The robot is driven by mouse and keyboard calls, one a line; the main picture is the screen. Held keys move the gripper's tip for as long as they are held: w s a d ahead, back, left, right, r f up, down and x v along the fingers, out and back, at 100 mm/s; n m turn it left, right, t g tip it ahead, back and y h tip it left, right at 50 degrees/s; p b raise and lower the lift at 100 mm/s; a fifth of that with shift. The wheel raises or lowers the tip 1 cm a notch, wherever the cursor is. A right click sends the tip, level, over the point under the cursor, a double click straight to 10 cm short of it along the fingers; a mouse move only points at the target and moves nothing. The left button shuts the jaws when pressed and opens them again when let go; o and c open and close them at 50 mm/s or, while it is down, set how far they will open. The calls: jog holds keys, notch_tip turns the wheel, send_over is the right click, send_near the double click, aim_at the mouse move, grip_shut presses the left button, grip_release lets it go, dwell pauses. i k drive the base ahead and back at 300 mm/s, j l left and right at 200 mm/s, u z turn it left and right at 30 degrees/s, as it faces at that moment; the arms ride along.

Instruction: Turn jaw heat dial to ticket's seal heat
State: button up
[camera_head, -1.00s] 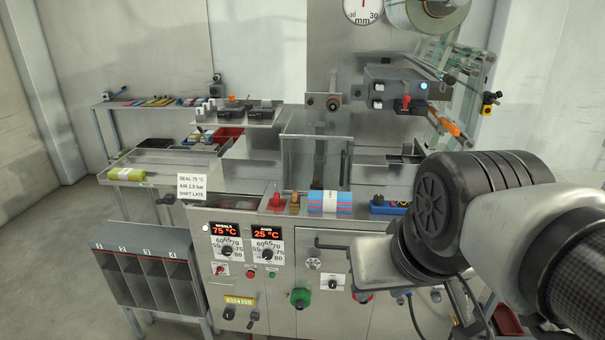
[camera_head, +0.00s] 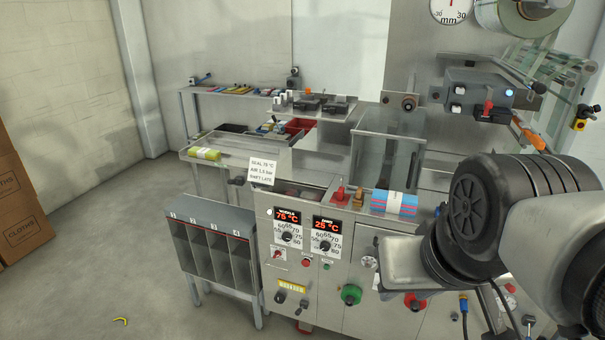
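The white ticket (camera_head: 262,170) hangs at the left of the machine and appears to read SEAL 75 °C, with air and shift lines below. Two dials sit side by side on the front panel. The left dial (camera_head: 288,236) is under a red display (camera_head: 288,216) reading 75 °C. The right dial (camera_head: 325,246) is under a display (camera_head: 327,225) reading 25 °C; its small label looks like JAWS. The pointer angles are too small to tell. My arm is at the right, apart from both dials. My gripper's fingers are not visible.
Below the dials are a red switch (camera_head: 279,254), a green knob (camera_head: 351,294) and a red knob (camera_head: 414,301). A numbered grey rack (camera_head: 212,215) stands left of the panel. Cardboard boxes (camera_head: 20,210) are at far left. A yellow peel-like object (camera_head: 121,321) lies on the open floor.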

aim_at(324, 247)
jog(key=i+j+z, duration=0.1)
jog(key=j, duration=0.25)
jog(key=i+j, duration=0.15)
jog(key=j, duration=0.15)
jog(key=z, duration=0.8)
jog(key=u, duration=0.75)
jog(key=j+z, duration=0.4)
jog(key=j, duration=0.45)
jog(key=i+l+z, duration=0.1)
jog(key=z, duration=0.15)
jog(key=i, duration=0.1)
